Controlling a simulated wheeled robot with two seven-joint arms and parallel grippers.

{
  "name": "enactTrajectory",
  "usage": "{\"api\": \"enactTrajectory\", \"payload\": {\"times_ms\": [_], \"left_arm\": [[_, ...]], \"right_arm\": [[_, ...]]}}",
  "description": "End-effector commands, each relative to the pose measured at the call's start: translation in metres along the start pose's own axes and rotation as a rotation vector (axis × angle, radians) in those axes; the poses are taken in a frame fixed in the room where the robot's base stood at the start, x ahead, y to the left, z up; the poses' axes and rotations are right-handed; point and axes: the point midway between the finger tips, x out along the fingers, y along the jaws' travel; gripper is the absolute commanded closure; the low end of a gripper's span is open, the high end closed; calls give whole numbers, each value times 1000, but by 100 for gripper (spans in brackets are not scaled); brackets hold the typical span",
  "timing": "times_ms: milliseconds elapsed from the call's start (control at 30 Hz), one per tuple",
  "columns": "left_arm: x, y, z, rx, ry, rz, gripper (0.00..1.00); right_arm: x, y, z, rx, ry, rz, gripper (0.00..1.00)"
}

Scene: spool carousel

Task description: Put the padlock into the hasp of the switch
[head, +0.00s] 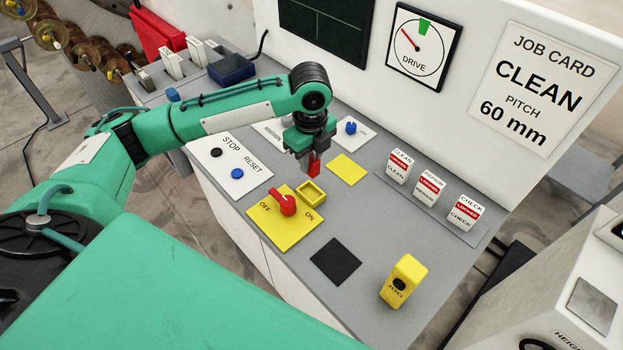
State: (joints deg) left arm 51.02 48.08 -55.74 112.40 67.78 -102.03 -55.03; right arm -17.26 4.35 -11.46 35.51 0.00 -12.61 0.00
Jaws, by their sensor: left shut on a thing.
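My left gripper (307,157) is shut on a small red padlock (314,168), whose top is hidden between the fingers. The padlock appears to hang just above and behind the switch, apart from it. The switch is a yellow plate (272,229) marked OFF and ON with a red rotary knob (286,201). A small open yellow frame, seemingly the hasp (311,194), stands at the plate's upper right corner, just below the padlock in the picture. No padlock shows in it. My right gripper is out of view.
STOP and RESET buttons (237,174) lie left of the switch. A blank yellow square (347,170), a black square (336,262) and a yellow JOG box (403,280) lie to the right. Several tags (429,188) stand at the back. A blue bin (231,69) stands far left.

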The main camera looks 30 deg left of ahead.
Motion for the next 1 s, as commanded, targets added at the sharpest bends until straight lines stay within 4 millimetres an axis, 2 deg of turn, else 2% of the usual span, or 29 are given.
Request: {"api": "enactTrajectory", "payload": {"times_ms": [100,200,433,633,1000], "left_arm": [[25,1,0,0,1,3,100],[39,0,0,0,1,2,100],[56,0,0,-1,1,1,100],[85,0,0,0,0,1,100],[93,0,0,0,0,-1,100]], "right_arm": [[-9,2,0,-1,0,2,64],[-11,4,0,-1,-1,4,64],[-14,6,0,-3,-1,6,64],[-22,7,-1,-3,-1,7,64],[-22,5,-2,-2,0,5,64]]}}
